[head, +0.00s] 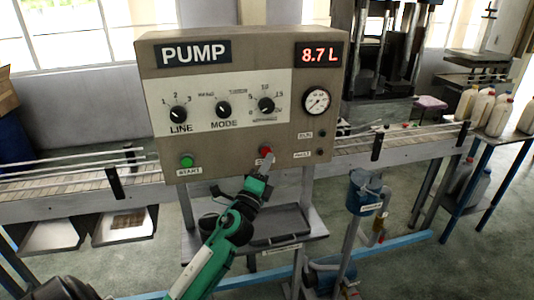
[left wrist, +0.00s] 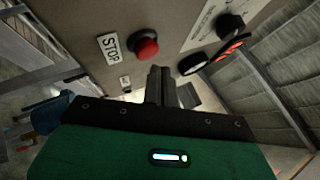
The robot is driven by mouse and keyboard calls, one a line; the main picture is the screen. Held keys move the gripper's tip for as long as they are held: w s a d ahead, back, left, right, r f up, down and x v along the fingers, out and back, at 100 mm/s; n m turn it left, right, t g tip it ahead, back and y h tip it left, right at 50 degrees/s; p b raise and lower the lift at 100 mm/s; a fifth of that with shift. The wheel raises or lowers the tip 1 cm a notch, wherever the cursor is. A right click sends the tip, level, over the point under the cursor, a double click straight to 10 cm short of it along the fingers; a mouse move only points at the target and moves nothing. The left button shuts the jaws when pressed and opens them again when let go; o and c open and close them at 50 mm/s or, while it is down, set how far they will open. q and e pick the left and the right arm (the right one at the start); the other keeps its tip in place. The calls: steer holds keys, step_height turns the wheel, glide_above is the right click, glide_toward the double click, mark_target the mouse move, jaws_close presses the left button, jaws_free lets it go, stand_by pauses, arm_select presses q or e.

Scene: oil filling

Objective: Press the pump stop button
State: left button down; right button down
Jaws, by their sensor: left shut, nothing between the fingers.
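The pump panel (head: 225,140) is a brown box with a red display (head: 320,55) reading 8.7 L. The red stop button (head: 266,150) sits at its lower middle; the green start button (head: 187,161) is at lower left. In the left wrist view the red button (left wrist: 147,47) stands beside a white STOP label (left wrist: 108,47). My left gripper (head: 265,167) is shut and empty, its tips just below the red button. It also shows in the left wrist view (left wrist: 160,72), tips close to the button; I cannot tell whether they touch. My right gripper is not in view.
The panel carries several black knobs, including the mode knob (head: 223,109), and a round gauge (head: 317,100). A conveyor (head: 75,178) runs behind it. A grey tray (head: 280,228) lies below, a blue pump (head: 364,190) is at right, and white bottles (head: 483,108) stand far right.

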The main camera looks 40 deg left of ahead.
arm_select(q)
steer(key=s+d, duration=0.3)
steer(key=shift+s+d, duration=0.1)
steer(key=shift+d, duration=0.3)
stand_by(0.9)
